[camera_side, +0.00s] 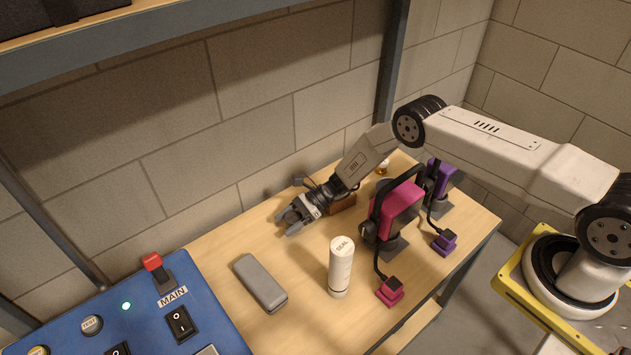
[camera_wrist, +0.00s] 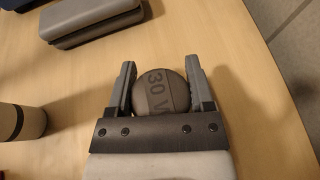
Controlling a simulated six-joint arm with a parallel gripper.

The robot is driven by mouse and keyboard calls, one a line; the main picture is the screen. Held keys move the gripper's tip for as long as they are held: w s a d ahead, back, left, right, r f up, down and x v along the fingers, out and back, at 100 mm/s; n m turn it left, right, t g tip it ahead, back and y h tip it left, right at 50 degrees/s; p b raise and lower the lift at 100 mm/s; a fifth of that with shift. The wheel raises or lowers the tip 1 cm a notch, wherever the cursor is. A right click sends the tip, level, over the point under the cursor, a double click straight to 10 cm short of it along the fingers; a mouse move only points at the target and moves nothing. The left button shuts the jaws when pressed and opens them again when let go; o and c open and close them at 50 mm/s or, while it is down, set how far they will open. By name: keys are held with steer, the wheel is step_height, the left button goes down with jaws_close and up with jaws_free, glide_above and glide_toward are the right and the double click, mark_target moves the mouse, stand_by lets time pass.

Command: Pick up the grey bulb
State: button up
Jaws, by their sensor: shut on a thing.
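The grey bulb (camera_wrist: 160,92) sits between the two fingers of my gripper (camera_wrist: 161,82) in the wrist view. In the side view my gripper (camera_side: 289,219) is low over the back part of the wooden table. The bulb cannot be made out there. I cannot tell whether the bulb touches the table.
A grey case (camera_side: 260,283) and a white SEAL cylinder (camera_side: 341,268) stand in front of my gripper. Pink (camera_side: 398,208) and purple (camera_side: 441,179) cord units are to the right. A blue switch panel (camera_side: 215,318) is at front left. The block wall is close behind.

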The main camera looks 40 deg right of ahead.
mark_target(287, 220)
steer(key=shift+r, duration=4.1)
